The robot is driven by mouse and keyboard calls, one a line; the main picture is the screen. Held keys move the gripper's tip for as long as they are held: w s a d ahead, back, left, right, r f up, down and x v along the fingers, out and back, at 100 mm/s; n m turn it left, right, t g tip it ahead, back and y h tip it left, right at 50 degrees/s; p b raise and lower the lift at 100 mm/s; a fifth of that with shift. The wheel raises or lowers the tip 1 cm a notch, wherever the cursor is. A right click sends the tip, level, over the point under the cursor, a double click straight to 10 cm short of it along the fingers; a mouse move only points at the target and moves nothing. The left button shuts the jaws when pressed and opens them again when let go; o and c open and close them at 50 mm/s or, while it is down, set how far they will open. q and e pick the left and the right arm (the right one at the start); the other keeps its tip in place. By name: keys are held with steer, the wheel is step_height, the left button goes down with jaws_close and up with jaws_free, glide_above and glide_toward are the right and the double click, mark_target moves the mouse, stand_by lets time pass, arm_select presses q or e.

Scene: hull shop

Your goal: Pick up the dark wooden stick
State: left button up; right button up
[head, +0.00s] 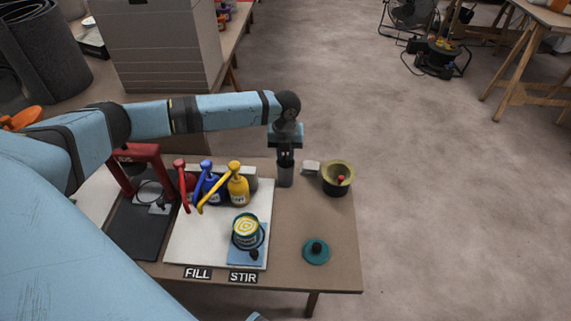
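I cannot clearly make out the dark wooden stick. My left gripper (285,157) points straight down above a dark grey cylindrical holder (286,178) near the table's back edge. Its fingertips are at the holder's top, and a stick there would be hidden by them. The fingers look close together, but they are too small and dark to tell whether they are shut on anything. My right gripper is not in view.
Red, blue and yellow pump bottles (238,188) stand left of the holder on a white board (190,246). A yellow-topped can (246,232) sits in front. The table (300,215) between is clear.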

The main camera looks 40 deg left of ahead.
arm_select(q)
jaws_close()
